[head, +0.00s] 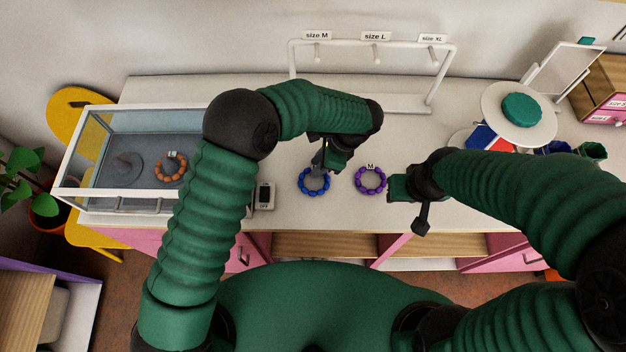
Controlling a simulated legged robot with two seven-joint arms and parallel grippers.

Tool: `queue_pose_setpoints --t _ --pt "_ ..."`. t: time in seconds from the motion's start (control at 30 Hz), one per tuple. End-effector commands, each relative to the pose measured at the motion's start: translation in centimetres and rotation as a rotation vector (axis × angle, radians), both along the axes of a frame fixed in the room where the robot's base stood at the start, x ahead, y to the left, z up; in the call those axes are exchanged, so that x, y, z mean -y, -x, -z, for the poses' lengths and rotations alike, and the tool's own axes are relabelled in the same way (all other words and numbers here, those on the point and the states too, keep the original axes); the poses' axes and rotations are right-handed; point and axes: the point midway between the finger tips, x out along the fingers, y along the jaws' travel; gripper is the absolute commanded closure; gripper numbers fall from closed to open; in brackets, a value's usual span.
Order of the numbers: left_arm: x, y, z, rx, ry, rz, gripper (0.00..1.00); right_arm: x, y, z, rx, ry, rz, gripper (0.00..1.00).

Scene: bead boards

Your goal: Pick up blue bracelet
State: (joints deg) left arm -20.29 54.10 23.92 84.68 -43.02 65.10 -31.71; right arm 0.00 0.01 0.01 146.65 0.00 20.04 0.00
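The blue bracelet (313,193), a ring of blue beads, lies on the white table top near the front edge, in the middle of the head view. My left gripper (324,163) points down at the bracelet's far upper side and overlaps its top edge in the picture. I cannot tell whether it touches the beads or whether its fingers are apart. My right gripper (396,190) is low over the table, just right of the purple bracelet (370,192). Its finger opening is not clear.
A glass case (90,160) holding an orange bracelet (158,173) stands at left. A white rack (455,65) with size M, L and XL signs stands behind. At right are a round stand (490,105) and a mirror (565,70). A small dark device (264,195) lies left of the blue bracelet.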

Motion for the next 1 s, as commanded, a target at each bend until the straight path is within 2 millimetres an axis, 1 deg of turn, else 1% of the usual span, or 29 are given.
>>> queue_pose_setpoints --t 0.03,0.13,0.17,0.5,0.63,1.0 --pt "0.0 0.1 0.1 -0.003 -0.002 0.000 0.86 0.0 0.0 0.0 0.000 0.000 0.000 0.64" --pt "0.0 0.1 0.1 -0.003 -0.002 0.000 0.99 0.0 0.0 0.0 -0.001 0.000 0.000 0.64" --pt "0.0 0.1 0.1 -0.003 -0.001 0.000 1.00 0.0 0.0 0.0 -0.001 0.000 0.000 0.64" --pt "0.0 0.1 0.1 -0.002 0.000 0.000 1.00 0.0 0.0 0.0 -0.001 0.000 0.000 0.64" --pt "0.0 0.1 -0.3 -0.002 0.001 -0.001 1.00 0.0 0.0 -0.3 -0.001 0.000 0.000 0.64" --pt "-0.4 0.3 -3.3 -0.003 0.000 -0.007 1.00 0.0 0.0 -3.0 -0.001 0.000 0.000 0.64"
